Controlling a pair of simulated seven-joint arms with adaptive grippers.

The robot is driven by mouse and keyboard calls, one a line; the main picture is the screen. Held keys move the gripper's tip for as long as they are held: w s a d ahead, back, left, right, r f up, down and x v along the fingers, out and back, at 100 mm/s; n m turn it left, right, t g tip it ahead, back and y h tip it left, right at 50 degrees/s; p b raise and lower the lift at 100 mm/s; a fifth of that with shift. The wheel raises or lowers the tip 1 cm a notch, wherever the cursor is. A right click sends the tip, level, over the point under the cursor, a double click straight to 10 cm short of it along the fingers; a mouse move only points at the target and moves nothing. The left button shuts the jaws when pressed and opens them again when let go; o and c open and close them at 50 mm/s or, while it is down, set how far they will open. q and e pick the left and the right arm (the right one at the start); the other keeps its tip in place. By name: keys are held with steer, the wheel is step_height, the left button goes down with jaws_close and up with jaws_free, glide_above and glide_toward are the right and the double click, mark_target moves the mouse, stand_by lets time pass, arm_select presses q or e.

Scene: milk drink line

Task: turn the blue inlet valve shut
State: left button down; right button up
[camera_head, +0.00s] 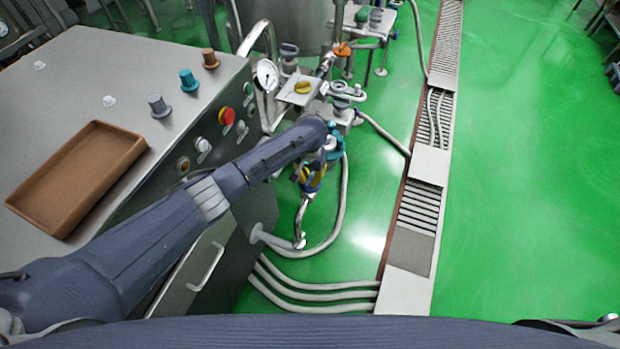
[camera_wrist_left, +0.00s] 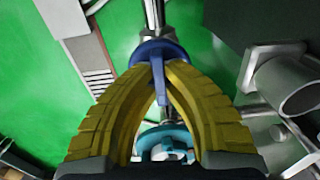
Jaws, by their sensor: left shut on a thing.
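The blue inlet valve (camera_wrist_left: 157,50) shows in the left wrist view as a blue round collar on a metal pipe, with a narrow blue lever (camera_wrist_left: 159,84) coming off it. The yellow fingertips of my left gripper (camera_wrist_left: 158,70) meet on either side of this lever, shut on it. In the head view my left gripper (camera_head: 311,178) is beyond the end of my dark blue arm, low beside the pipework, with blue showing around its yellow fingers. My arm hides part of the fittings there. My right gripper is not in view.
A steel cabinet carries a brown tray (camera_head: 78,178), several knobs and a red button (camera_head: 227,116). A pressure gauge (camera_head: 266,75) and pipework stand close behind my gripper. A teal fitting (camera_wrist_left: 165,140) sits between my fingers' bases in the wrist view.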

arm_select(q)
steer(key=m, duration=1.3)
steer(key=shift+m, duration=2.5)
steer(key=c, duration=1.5)
jaws_free()
steer(key=shift+o, duration=0.2)
